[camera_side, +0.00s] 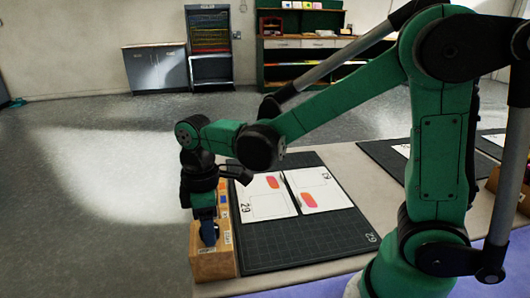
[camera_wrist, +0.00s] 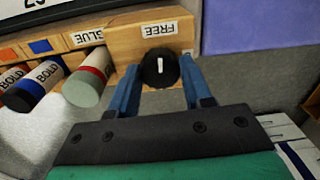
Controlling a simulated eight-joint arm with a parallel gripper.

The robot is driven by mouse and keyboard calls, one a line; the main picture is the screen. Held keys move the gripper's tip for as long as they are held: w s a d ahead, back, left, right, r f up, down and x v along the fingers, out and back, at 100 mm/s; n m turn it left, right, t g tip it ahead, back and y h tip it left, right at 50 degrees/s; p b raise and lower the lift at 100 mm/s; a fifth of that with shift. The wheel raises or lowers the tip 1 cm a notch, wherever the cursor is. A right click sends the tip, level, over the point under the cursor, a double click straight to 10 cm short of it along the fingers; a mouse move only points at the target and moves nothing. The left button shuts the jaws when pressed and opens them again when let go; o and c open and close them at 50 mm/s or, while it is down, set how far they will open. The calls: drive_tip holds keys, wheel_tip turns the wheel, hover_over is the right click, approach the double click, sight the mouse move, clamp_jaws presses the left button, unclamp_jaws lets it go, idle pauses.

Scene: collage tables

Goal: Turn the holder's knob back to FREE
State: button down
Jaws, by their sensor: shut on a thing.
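The wooden holder (camera_side: 212,264) stands at the left edge of the dark mat in the side view. In the wrist view the holder (camera_wrist: 126,47) carries a round black knob (camera_wrist: 158,69) with a white pointer mark. The mark runs up and down in the picture, in line with the FREE label (camera_wrist: 160,29) above the knob. My gripper (camera_wrist: 159,82) has its blue fingers on both sides of the knob and is shut on it. In the side view my gripper (camera_side: 208,234) reaches down to the holder's near end, and the knob is hard to make out there.
Beside the knob, a glue stick (camera_wrist: 88,75) and dark BOLD markers (camera_wrist: 31,86) sit in the holder. A dark cutting mat (camera_side: 300,241) bears white sheets (camera_side: 265,197) with coloured shapes. Another mat (camera_side: 383,158) lies to the right.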

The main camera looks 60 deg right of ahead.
drive_tip(key=shift+n, duration=0.6)
drive_tip(key=shift+c, duration=1.8)
unclamp_jaws()
drive_tip(key=shift+r, duration=2.8)
